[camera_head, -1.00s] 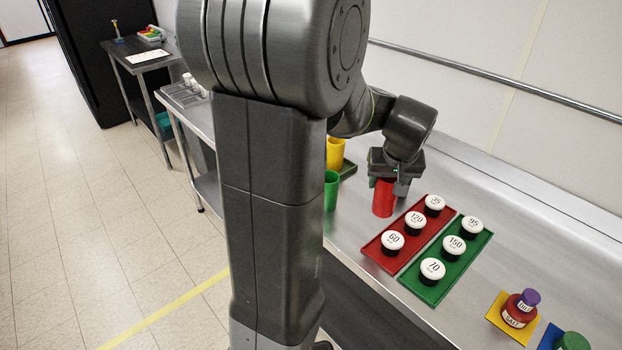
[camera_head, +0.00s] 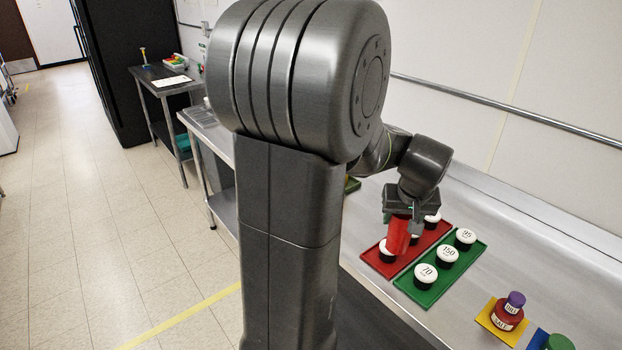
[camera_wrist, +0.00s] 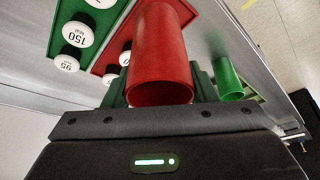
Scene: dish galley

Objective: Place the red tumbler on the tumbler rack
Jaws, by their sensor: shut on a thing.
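The red tumbler (camera_head: 399,236) is held in my gripper (camera_head: 408,222) above the red tray, tilted in the head view. In the wrist view the red tumbler (camera_wrist: 160,58) fills the middle, its open rim towards the camera, between the fingers of my gripper (camera_wrist: 158,88). My gripper is shut on it. A green tumbler (camera_wrist: 228,78) stands apart to the right in the wrist view; my arm hides it in the head view.
A red tray (camera_head: 419,248) and a green tray (camera_head: 431,291) hold white-topped, numbered weights. To the right, a red jar (camera_head: 507,314) with a purple top stands on a yellow square (camera_head: 489,318). The counter (camera_head: 556,262) is bare between the trays and the wall.

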